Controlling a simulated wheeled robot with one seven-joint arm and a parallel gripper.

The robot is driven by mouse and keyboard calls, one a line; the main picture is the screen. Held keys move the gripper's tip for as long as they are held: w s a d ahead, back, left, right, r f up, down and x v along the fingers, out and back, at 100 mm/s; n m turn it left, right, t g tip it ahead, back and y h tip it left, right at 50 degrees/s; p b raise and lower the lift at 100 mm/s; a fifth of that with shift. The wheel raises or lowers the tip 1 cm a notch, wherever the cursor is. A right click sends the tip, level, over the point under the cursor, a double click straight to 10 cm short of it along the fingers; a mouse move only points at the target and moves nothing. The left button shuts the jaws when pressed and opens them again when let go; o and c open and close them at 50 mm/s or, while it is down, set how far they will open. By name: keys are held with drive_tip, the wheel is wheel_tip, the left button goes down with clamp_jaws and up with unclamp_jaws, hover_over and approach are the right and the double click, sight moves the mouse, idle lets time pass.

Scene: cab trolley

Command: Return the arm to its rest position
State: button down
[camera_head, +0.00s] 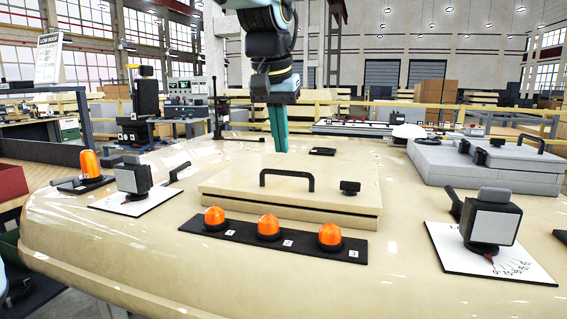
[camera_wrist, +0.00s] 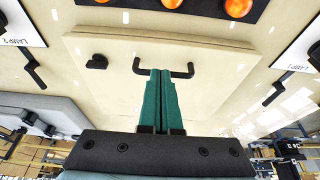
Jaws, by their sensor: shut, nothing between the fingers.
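My arm hangs down from the top of the head view. My gripper (camera_head: 279,150) points straight down with its green fingers together and nothing between them. It is above the cream cab roof, behind the cream hatch (camera_head: 240,184) with its black handle (camera_head: 287,180). In the wrist view my gripper's fingers (camera_wrist: 160,72) are side by side, and their tips overlap the view of the handle (camera_wrist: 188,70). I cannot tell the exact height of the tips above the hatch.
Three orange lamps (camera_head: 269,226) stand on a black strip in front of the hatch. Lamp heads on dial plates stand at left (camera_head: 133,178) and right (camera_head: 492,222). Another orange beacon (camera_head: 90,164) is at far left. A grey hatch box (camera_head: 480,165) is at back right.

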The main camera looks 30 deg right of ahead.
drive_tip(key=shift+v, duration=1.55)
